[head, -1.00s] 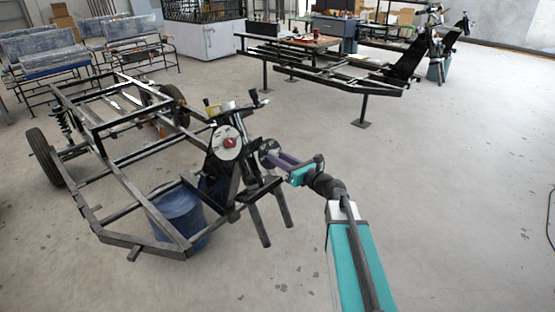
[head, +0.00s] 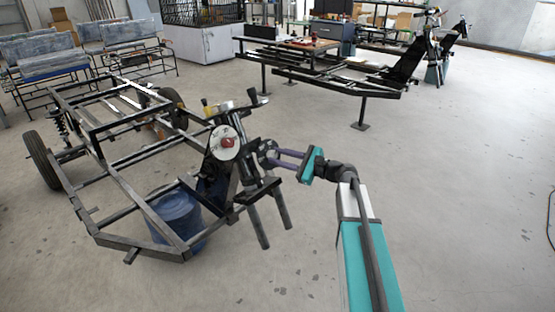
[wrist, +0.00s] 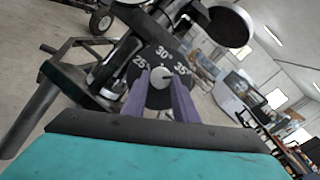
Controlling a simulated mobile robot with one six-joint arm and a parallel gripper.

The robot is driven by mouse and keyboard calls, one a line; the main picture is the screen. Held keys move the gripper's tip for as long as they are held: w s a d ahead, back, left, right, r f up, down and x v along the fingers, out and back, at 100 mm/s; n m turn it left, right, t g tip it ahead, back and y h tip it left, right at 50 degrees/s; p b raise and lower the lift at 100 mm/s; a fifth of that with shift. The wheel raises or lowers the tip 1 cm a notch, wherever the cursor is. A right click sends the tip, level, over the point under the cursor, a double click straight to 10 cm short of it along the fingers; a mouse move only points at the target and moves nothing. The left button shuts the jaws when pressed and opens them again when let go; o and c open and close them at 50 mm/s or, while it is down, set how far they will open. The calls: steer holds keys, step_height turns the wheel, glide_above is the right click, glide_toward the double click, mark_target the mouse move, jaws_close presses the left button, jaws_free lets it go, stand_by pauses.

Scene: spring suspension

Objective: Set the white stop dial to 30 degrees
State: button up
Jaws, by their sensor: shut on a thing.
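In the wrist view the stop dial (wrist: 162,74) is a small pale round knob at the centre of a dark scale plate (wrist: 168,56). The plate carries white figures 25°, 30° and 35°. My gripper (wrist: 160,90) has its two purple fingers on either side of the knob, shut on it. The fingers hide part of the knob and the lower plate, and I cannot read the exact setting. In the head view my gripper (head: 276,158) reaches from the right to the dark scale plate (head: 266,149) beside the front column.
A white disc with a red centre (head: 225,142) sits on the column just left of the dial. The black chassis frame (head: 140,185) extends left, with a blue bucket (head: 175,214) below. Another frame (head: 330,70) stands behind.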

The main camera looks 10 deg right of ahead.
steer(key=n+g, duration=0.1)
steer(key=n, duration=0.1)
steer(key=n+g, duration=0.1)
steer(key=n, duration=0.1)
steer(key=shift+w+d+r+n, duration=0.1)
steer(key=shift+r+n, duration=0.05)
steer(key=shift+n, duration=0.15)
steer(key=n, duration=0.2)
steer(key=n+g+p, duration=0.1)
steer(key=n, duration=0.1)
steer(key=shift+w+r+g, duration=0.1)
steer(key=shift+r+g, duration=0.05)
steer(key=shift+g, duration=0.15)
steer(key=n, duration=0.2)
steer(key=n+g+h+p, duration=0.1)
steer(key=n, duration=0.1)
steer(key=shift+r+n, duration=0.2)
steer(key=shift+n, duration=0.1)
steer(key=shift+n+g+h, duration=0.5)
steer(key=shift+n+g, duration=0.1)
steer(key=shift+n, duration=0.8)
steer(key=o, duration=1.1)
steer(key=shift+r, duration=0.1)
steer(key=shift+c, duration=0.2)
steer(key=shift+w, duration=0.1)
